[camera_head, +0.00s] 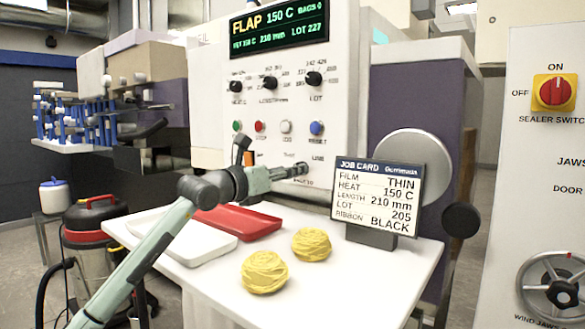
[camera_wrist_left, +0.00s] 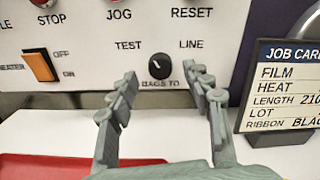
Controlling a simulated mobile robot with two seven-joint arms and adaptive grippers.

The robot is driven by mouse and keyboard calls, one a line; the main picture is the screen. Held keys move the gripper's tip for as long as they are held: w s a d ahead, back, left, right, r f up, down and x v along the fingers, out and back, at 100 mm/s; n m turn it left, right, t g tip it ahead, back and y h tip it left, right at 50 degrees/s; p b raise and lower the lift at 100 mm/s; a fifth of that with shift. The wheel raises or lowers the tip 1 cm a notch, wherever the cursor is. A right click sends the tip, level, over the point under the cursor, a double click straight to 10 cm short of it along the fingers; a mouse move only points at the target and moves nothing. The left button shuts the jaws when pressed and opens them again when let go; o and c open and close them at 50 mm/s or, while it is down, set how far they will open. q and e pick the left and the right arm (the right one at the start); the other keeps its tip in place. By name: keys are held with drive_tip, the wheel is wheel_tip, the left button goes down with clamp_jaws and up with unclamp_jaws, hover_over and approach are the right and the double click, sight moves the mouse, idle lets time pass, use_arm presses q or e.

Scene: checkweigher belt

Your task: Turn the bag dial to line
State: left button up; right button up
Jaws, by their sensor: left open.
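The bag dial (camera_wrist_left: 159,67) is a small black round knob on the white panel, above the words "BAGS TO". TEST is printed at its upper left and LINE at its upper right. Its pale mark seems to lean up and left, toward TEST. My left gripper (camera_wrist_left: 161,76) is open, with one finger to each side of the dial in the wrist view; I see no contact. In the head view my left gripper (camera_head: 300,170) reaches to the lower panel and hides the dial. My right gripper is not in view.
An orange heater switch (camera_wrist_left: 40,65) is left of the dial. The job card (camera_head: 378,195) stands on the white table (camera_head: 330,285) to the right.

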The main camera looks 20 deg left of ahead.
use_arm(q)
drive_tip(key=shift+x, duration=0.9)
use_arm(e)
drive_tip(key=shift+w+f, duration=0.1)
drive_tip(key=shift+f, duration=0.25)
use_arm(q)
clamp_jaws()
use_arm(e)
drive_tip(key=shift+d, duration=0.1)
